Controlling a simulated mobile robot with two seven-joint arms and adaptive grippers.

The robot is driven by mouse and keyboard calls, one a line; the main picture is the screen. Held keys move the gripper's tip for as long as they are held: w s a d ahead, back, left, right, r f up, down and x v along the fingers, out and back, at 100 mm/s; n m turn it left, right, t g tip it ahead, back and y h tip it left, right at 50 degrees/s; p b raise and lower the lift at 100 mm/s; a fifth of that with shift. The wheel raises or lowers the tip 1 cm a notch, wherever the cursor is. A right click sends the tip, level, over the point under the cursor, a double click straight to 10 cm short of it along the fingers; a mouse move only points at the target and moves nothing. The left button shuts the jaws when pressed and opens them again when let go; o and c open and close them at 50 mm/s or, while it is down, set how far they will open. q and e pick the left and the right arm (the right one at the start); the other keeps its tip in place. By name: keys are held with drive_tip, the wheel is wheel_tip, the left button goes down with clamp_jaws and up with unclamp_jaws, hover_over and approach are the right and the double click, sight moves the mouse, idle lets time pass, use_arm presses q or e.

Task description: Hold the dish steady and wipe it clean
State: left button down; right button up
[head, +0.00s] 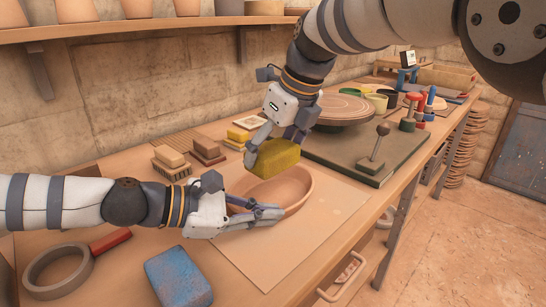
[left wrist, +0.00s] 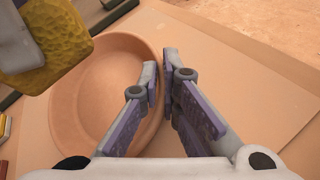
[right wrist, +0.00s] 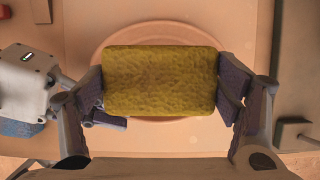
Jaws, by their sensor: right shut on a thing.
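A terracotta dish (head: 295,177) sits on a pale board on the bench; it also shows in the left wrist view (left wrist: 85,105). My left gripper (head: 270,212) is low at its near rim. In the left wrist view, the fingers (left wrist: 160,75) are close together on either side of the rim, one over the dish and one outside; whether they press on it I cannot tell. My right gripper (head: 272,140) is shut on a yellow sponge (head: 273,157) and holds it over the dish. The sponge fills the gap between the fingers in the right wrist view (right wrist: 160,80) and hides much of the dish.
A blue sponge (head: 179,277) and a roll of tape (head: 58,270) lie at the near left. Wood-backed brushes (head: 170,160) stand behind my left arm. A potter's wheel (head: 340,108) and a green board with a stamp (head: 372,165) are at right. The pale board's front is clear.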

idle(0.3)
use_arm(q)
drive_tip(key=c, duration=1.7)
unclamp_jaws()
